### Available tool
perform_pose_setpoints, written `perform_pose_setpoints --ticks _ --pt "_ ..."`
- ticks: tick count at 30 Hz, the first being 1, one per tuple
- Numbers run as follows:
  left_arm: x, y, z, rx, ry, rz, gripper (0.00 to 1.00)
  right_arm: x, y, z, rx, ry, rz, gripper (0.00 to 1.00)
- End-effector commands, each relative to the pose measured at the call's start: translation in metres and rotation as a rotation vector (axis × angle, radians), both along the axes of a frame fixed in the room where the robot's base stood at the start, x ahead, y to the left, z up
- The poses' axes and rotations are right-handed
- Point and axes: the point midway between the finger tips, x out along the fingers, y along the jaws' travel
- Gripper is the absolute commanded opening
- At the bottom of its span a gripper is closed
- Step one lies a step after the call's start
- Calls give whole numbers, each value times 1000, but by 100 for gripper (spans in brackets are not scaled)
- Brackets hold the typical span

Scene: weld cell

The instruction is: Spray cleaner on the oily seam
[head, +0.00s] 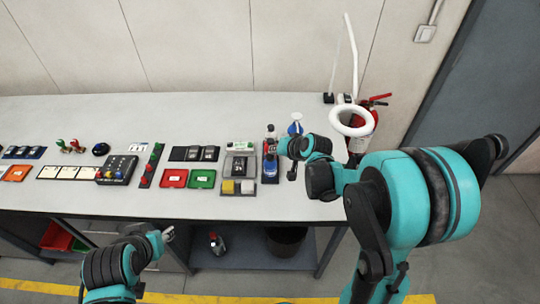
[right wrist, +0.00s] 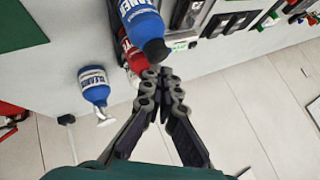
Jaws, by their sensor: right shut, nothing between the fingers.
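A blue spray bottle with a white spray head (head: 295,127) stands near the right end of the bench. It also shows in the right wrist view (right wrist: 95,88), left of the fingers and apart from them. A blue bottle with a black cap (right wrist: 142,22) and a red bottle (right wrist: 131,52) are close beyond the fingertips. My right gripper (right wrist: 162,76) is shut and empty; in the head view it (head: 291,171) is small and dark beside the bottles. My left gripper (head: 168,234) is low in front of the bench, its fingers too small to judge. I cannot make out an oily seam.
The bench (head: 110,118) holds a red tray (head: 174,178), a green tray (head: 202,179), a button box (head: 117,169) and other small items. A white ring on a stand (head: 353,119) and a red extinguisher (head: 371,108) are at the right end. The bench's back strip is mostly clear.

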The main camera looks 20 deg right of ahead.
Motion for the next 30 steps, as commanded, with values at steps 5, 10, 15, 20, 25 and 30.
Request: perform_pose_setpoints --ticks 5,10,15,20,25,30 --pt "0 0 0 0 0 0 40 0 0 0 0 0 0 0" --pt "0 0 -1 0 0 0 40 0 0 -1 0 0 0 0" --pt "0 0 -8 0 0 0 40 0 0 -8 0 0 0 0" --pt "0 0 -10 0 0 0 40 0 0 -9 0 0 0 0" --pt "0 0 -9 0 0 0 40 0 0 -9 0 0 0 0" --pt "0 0 -10 0 0 0 40 0 0 -10 0 0 0 0"
